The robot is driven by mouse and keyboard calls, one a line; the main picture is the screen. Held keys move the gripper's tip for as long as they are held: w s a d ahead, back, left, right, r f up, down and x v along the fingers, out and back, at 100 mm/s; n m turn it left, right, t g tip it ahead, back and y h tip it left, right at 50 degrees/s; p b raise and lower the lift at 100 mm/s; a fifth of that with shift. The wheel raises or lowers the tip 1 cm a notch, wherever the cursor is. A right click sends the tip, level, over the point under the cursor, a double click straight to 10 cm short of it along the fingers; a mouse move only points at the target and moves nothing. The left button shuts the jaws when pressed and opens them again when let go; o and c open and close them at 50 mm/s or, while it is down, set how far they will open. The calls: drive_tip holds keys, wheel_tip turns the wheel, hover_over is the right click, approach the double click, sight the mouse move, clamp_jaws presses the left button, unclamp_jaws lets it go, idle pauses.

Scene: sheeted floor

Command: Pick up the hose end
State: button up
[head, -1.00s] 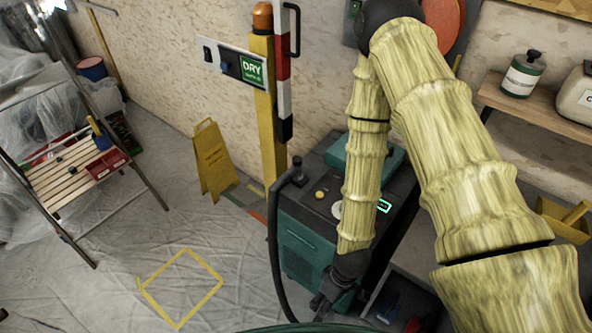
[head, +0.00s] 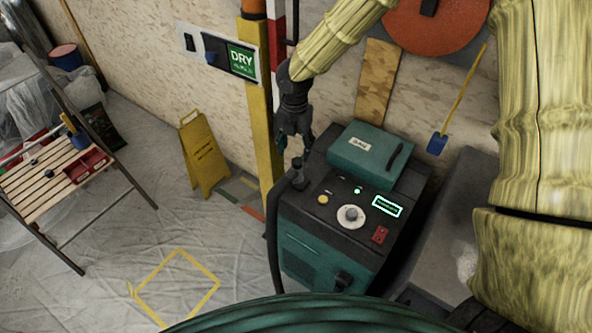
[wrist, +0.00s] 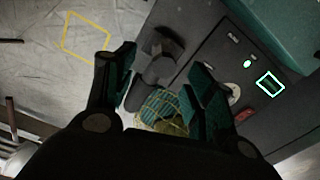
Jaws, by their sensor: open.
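The hose end (head: 298,174) is a dark, upright nozzle at the left rear corner of the teal and black machine (head: 318,245). Its black hose (head: 274,245) hangs down the machine's left side. My gripper (head: 295,143) is open just above the hose end in the head view, fingers pointing down. In the wrist view, the hose end (wrist: 158,62) shows between the two spread fingers (wrist: 163,78), apart from both as far as I can tell. A yellow mesh-like round shape (wrist: 162,108) lies lower between the fingers; I cannot tell what it is.
The machine's top carries a knob (head: 351,216), a lit display (head: 387,206) and a teal box (head: 366,154). A yellow post (head: 259,130) stands close behind my gripper. A yellow floor sign (head: 203,155) and slatted stand (head: 55,178) are left. The taped floor square (head: 178,287) is empty.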

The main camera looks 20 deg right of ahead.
sight(298, 161)
drive_tip(key=f, duration=0.4)
drive_tip(key=shift+s+d+f+p, duration=0.15)
drive_tip(key=shift+s+d+p, duration=0.15)
drive_tip(key=shift+s+d, duration=0.05)
drive_tip(key=shift+w+f, duration=0.1)
drive_tip(key=shift+f, duration=0.1)
drive_tip(key=shift+s+f, duration=0.25)
drive_tip(key=shift+w+a+f+p, duration=0.1)
drive_tip(key=shift+f+p, duration=0.75)
drive_tip(key=shift+f, duration=1.4)
drive_tip(key=shift+c, duration=0.2)
clamp_jaws()
drive_tip(key=shift+r, duration=0.1)
